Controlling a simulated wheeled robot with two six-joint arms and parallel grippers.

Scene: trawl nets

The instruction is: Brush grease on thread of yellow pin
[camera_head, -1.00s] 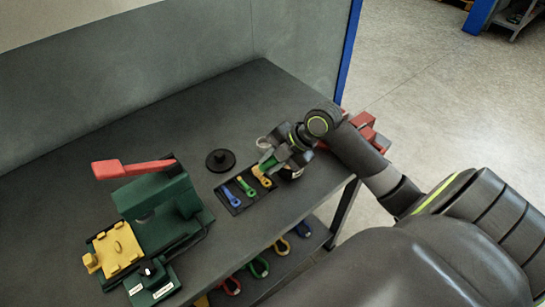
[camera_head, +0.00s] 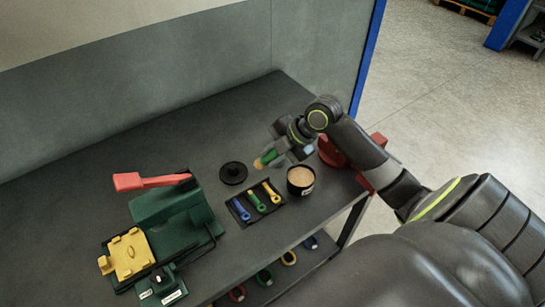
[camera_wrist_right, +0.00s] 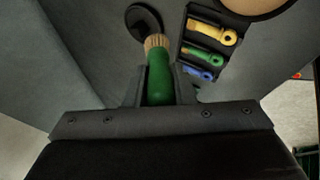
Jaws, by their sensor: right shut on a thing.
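My right gripper (camera_head: 283,152) is shut on a brush with a green handle (camera_head: 270,156) and tan bristles (camera_head: 258,163). It holds the brush above the table, behind the pin tray and grease can. In the right wrist view the brush handle (camera_wrist_right: 159,78) is between the fingers, bristles pointing away. The yellow pin (camera_head: 272,192) lies in a black tray, at the right end of the row. It also shows in the right wrist view (camera_wrist_right: 208,28). The open can of tan grease (camera_head: 300,179) stands right of the tray. My left gripper is out of view.
A green pin (camera_head: 258,202) and a blue pin (camera_head: 241,211) share the black tray (camera_head: 236,220). A black round lid (camera_head: 233,173) lies behind the tray. A green press with a red lever (camera_head: 150,182) and a red vise (camera_head: 335,152) stand left and right.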

